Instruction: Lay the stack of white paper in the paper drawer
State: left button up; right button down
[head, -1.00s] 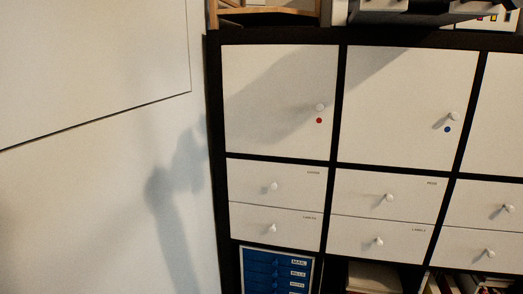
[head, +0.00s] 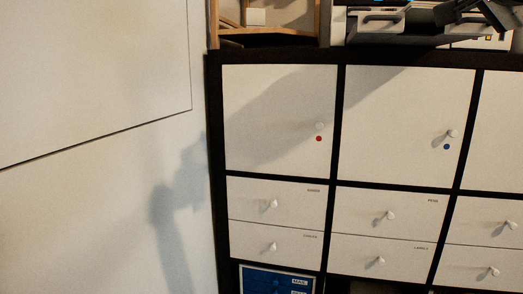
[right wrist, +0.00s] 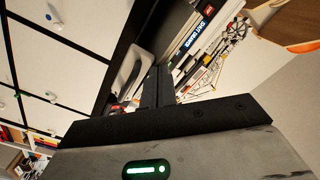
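At the top of the head view is the lower front of a light grey printer (head: 372,27) with a dark handle (head: 381,17). Its upper part is cut off. My right gripper (head: 484,12) comes in dark at the top right, in front of the printer area. In the right wrist view its two dark fingers (right wrist: 159,87) lie close together, with nothing visible between them. A white block (head: 256,17) sits in a wooden organizer at the top left; I cannot tell if it is the paper stack. My left gripper is not in view.
A black-framed shelf with white doors (head: 280,110) and knobbed drawers (head: 385,210) stands below. A blue drawer unit (head: 262,282) is at the bottom. The wooden organizer (head: 285,41) stands left of the printer. The wall at left is bare.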

jog(key=shift+x, duration=2.9)
dwell(0.6)
jog(key=shift+s+a+f+b, duration=0.15)
jog(key=shift+s+a+b, duration=0.05)
jog(key=shift+s+b, duration=0.3)
jog(key=shift+b+v, duration=1.6)
jog(key=shift+v, duration=1.4)
